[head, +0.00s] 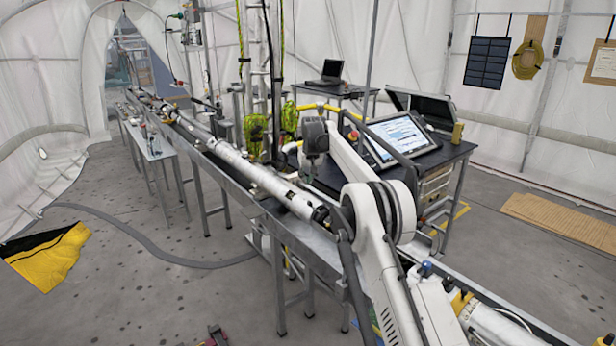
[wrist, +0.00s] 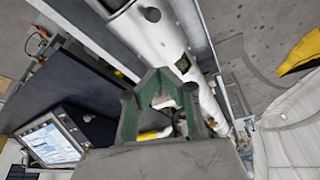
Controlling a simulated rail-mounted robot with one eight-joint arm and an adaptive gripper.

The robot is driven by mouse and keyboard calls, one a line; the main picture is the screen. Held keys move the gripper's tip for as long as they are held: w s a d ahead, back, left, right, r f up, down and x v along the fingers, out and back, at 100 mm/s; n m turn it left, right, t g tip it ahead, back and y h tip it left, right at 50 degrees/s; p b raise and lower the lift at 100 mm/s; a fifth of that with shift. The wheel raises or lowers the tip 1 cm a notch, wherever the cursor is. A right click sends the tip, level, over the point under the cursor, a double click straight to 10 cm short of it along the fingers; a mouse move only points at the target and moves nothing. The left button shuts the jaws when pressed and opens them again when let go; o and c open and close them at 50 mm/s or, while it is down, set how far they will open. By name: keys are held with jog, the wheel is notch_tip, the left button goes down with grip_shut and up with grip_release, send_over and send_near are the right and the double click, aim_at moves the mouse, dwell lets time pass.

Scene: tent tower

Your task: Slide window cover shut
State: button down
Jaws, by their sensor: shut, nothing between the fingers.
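A long silver-white tube (head: 255,175) lies along the rail bench, and it also runs across the top of the wrist view (wrist: 160,38). A small dark opening (wrist: 183,65) shows in the tube's side in the wrist view; it looks like the window. I cannot make out the cover or how far it is slid. My gripper (wrist: 168,78), with green finger pads, is shut and empty. Its tips appear close to the tube near the opening; I cannot tell if they touch. In the head view my wrist hangs beside the tube and the fingertips are not clear.
A dark table (head: 440,158) with a tilted screen (head: 402,136) and an open case stands right of the tube. A side bench (head: 150,143) stands left. A yellow and black mat (head: 48,255) lies on open floor.

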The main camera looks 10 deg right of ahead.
aim_at(305, 197)
jog(key=p+x, duration=0.1)
jog(key=x, duration=0.4)
jog(key=shift+w+f, duration=0.1)
jog(key=shift+f, duration=0.4)
jog(key=shift+s+d+f+p, duration=0.1)
jog(key=shift+s+f+p, duration=0.15)
jog(key=shift+s, duration=0.7)
jog(key=shift+s+f+p, duration=0.1)
jog(key=shift+s+p, duration=0.1)
jog(key=shift+s, duration=0.75)
